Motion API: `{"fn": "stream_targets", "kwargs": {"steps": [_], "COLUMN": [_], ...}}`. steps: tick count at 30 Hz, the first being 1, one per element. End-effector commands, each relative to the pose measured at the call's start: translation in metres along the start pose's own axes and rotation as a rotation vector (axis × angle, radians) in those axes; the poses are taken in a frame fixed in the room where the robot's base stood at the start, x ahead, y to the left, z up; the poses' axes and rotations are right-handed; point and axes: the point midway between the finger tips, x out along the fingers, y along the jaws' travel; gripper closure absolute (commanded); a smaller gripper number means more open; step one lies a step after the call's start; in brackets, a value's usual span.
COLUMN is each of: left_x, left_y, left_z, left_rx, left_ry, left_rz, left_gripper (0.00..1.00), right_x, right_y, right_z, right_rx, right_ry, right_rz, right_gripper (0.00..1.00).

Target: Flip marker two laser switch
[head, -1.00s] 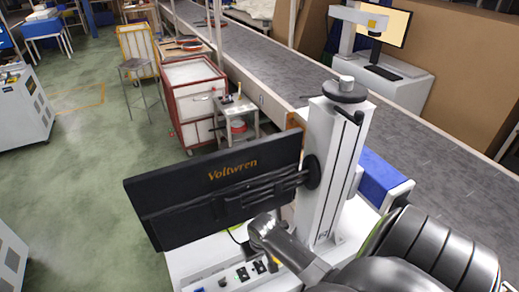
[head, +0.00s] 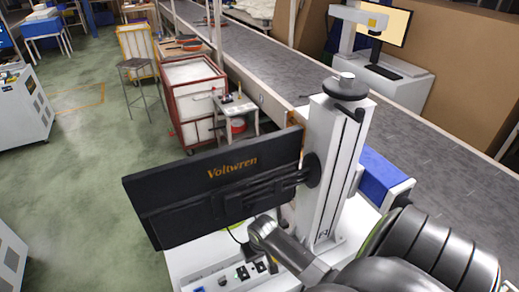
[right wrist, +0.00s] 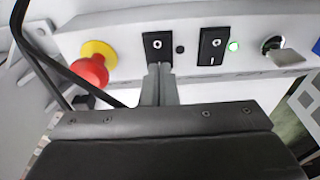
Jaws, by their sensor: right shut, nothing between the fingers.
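A white control panel (right wrist: 120,36) fills the upper right wrist view. It bears a black rocker switch (right wrist: 158,43) marked O, a second black rocker (right wrist: 212,45) marked O and I, and a lit green lamp (right wrist: 233,45) beside the second one. My right gripper (right wrist: 160,68) is shut and empty. Its fingertips are at the lower part of the first rocker and hide it; I cannot tell whether they touch. In the head view the panel (head: 207,280) shows at the bottom, partly covered by my right arm. My left gripper is not in view.
A red emergency button (right wrist: 90,70) with a yellow collar is left of the first rocker; a key switch (right wrist: 283,53) is at the right. A black Voltwren monitor (head: 215,190) and white column (head: 335,170) stand over the panel, beside the grey conveyor (head: 415,150).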

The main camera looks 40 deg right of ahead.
Motion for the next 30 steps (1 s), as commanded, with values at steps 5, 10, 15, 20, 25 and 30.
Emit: {"fn": "stream_targets", "kwargs": {"steps": [5, 10, 15, 20, 25, 30], "left_x": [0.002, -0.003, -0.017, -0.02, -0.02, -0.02], "left_y": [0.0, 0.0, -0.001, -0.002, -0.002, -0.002], "left_z": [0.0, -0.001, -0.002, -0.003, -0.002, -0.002], "left_rx": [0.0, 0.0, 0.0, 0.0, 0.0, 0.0], "left_ry": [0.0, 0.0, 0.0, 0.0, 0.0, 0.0], "left_rz": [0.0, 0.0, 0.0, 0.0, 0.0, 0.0], "left_gripper": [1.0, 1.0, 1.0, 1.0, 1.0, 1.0], "right_x": [0.003, -0.002, -0.017, -0.026, -0.039, -0.053], "right_y": [0.0, 0.0, 0.0, 0.0, 0.0, 0.0], "right_z": [0.0, 0.0, -0.003, -0.005, -0.006, -0.009], "right_rx": [0.0, 0.0, 0.0, 0.0, 0.0, -0.001], "right_ry": [0.0, 0.0, 0.0, 0.003, 0.003, 0.003], "right_rz": [0.0, 0.0, 0.0, -0.001, 0.0, 0.0], "right_gripper": [1.0, 1.0, 1.0, 1.0, 1.0, 1.0]}}
